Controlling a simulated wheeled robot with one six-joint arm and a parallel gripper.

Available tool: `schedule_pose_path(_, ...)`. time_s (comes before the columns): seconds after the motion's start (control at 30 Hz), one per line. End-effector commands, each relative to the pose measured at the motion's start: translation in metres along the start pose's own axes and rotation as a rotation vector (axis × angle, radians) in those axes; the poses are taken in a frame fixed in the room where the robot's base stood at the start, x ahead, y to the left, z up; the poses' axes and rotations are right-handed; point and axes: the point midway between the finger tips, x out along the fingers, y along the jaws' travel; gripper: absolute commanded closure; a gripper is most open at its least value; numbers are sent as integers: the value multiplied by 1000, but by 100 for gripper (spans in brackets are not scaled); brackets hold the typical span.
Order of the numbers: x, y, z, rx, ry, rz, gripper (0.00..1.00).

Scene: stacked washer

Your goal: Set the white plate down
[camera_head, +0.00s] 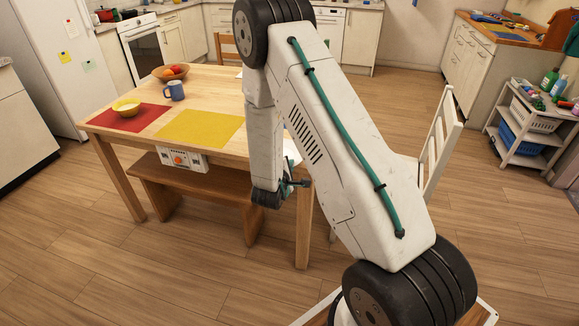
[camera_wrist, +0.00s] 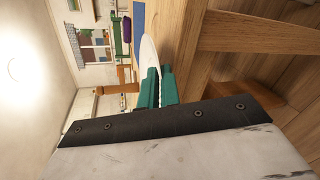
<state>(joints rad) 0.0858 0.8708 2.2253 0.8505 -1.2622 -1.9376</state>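The white plate (camera_wrist: 149,58) shows nearly edge-on in the wrist view, where the picture is turned sideways. Its near rim runs in between the green fingers of my gripper (camera_wrist: 158,90), which are shut on it. The plate is at the edge of the wooden table (camera_wrist: 200,62); I cannot tell whether its underside touches the top. In the head view my gripper (camera_head: 289,184) is by the table's right end, mostly behind my arm. A white sliver (camera_head: 291,151) beside the arm there is likely the plate.
A bench (camera_head: 190,182) stands in front. A white chair (camera_head: 440,140) stands right of my arm.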

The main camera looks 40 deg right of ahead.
Motion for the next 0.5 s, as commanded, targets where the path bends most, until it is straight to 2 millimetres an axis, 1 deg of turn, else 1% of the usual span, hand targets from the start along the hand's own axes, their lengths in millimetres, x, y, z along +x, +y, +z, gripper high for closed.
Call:
schedule_pose_path(0.03,1,-5,-4,0,2,3,100)
schedule_pose_path(0.13,1,-10,-9,1,6,6,100)
schedule_pose_path(0.47,2,-12,-9,2,4,6,100)
schedule_pose_path(0.5,2,-12,-8,2,4,5,90)
